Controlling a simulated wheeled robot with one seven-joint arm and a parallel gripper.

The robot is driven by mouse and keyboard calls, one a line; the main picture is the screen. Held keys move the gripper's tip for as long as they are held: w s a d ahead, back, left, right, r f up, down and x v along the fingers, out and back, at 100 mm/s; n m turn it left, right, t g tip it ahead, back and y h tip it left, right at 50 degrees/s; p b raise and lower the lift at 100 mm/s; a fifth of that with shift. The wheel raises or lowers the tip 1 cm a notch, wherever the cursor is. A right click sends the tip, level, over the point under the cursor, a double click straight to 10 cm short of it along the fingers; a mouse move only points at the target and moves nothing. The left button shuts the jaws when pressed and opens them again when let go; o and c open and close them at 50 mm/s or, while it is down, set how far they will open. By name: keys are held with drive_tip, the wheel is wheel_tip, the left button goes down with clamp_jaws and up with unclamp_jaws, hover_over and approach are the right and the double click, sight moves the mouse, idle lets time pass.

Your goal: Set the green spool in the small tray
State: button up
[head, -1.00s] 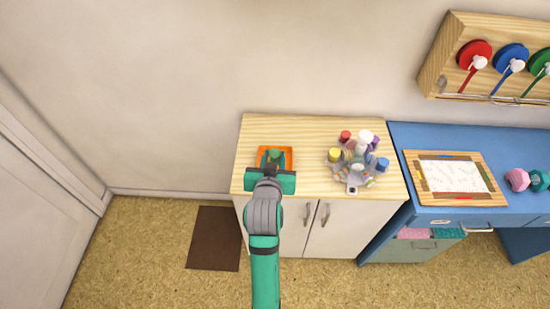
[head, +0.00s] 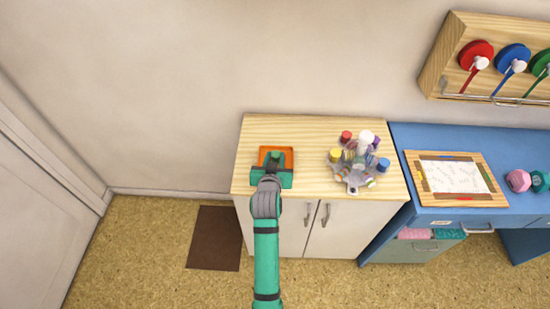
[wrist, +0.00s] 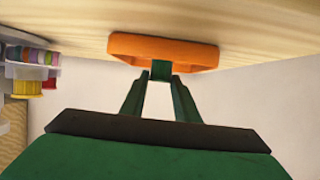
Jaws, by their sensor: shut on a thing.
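The small tray (head: 290,153) is orange and sits on the left part of the wooden cabinet top; its orange wall also shows in the wrist view (wrist: 195,50). The green spool (wrist: 160,70) is a small dark green piece between my fingertips, overlapping the tray's edge in the wrist view. My gripper (wrist: 160,78) is shut on the spool. In the head view the gripper (head: 275,163) is over the tray, and a small green spot, the spool (head: 276,155), shows against the orange. I cannot tell whether the spool touches the tray floor.
A carousel (head: 354,176) with several coloured spools or pots stands to the right on the same cabinet top (head: 310,130). A blue desk (head: 420,135) with a framed paper (head: 455,179) is further right. The wall is behind; the cabinet top between tray and carousel is clear.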

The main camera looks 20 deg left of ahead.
drive_tip(key=shift+w, duration=0.1)
drive_tip(key=shift+a, duration=0.1)
drive_tip(key=o, duration=1)
drive_tip(key=shift+d+f, duration=0.1)
drive_tip(key=shift+d, duration=0.1)
